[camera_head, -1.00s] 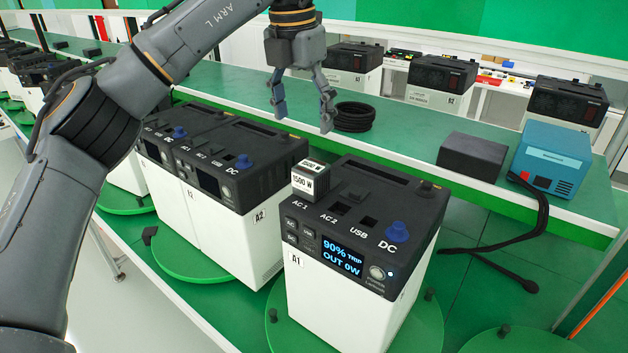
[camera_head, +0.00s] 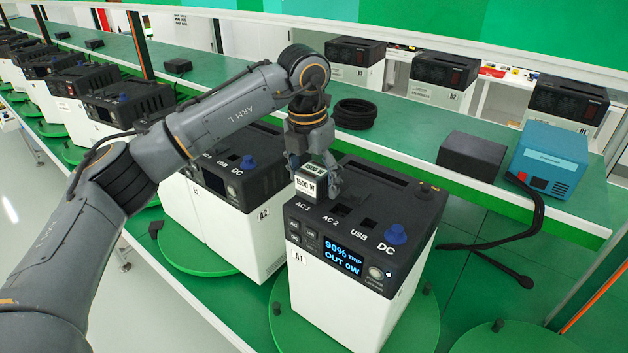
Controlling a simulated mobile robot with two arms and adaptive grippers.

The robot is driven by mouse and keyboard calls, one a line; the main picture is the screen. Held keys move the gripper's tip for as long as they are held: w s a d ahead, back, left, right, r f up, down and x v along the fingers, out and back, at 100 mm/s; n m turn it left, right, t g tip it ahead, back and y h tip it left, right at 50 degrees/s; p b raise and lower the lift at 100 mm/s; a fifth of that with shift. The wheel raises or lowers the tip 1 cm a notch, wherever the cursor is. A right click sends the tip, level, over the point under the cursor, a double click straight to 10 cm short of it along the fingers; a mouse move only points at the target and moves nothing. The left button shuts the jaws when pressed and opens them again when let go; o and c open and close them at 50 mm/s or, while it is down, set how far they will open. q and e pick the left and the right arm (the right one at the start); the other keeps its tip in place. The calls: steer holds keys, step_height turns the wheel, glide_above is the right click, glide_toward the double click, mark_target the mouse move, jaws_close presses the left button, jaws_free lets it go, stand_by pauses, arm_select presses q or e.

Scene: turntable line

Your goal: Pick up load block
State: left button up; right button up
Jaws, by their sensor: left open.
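The load block (camera_head: 308,186) is a small dark-topped block with a white "1500 W" label. It sits on the top left corner of the power station A1 (camera_head: 345,240), by the AC 1 marking. My left gripper (camera_head: 315,182) is down at the block, with its open fingers on either side of it. I cannot tell whether the fingers touch the block. The A1 screen reads "90% TRIP, OUT 0W". My right gripper is not in view.
Power station A2 (camera_head: 262,220) stands close to the left of A1. A blue box (camera_head: 548,158), a dark box (camera_head: 472,155) and a coiled black cable (camera_head: 355,114) lie on the shelf behind. A black cable (camera_head: 490,262) hangs to the right. A1 stands on a green turntable (camera_head: 280,325).

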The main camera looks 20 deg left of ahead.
arm_select(q)
jaws_close()
stand_by(0.3)
steer(key=shift+r, duration=0.1)
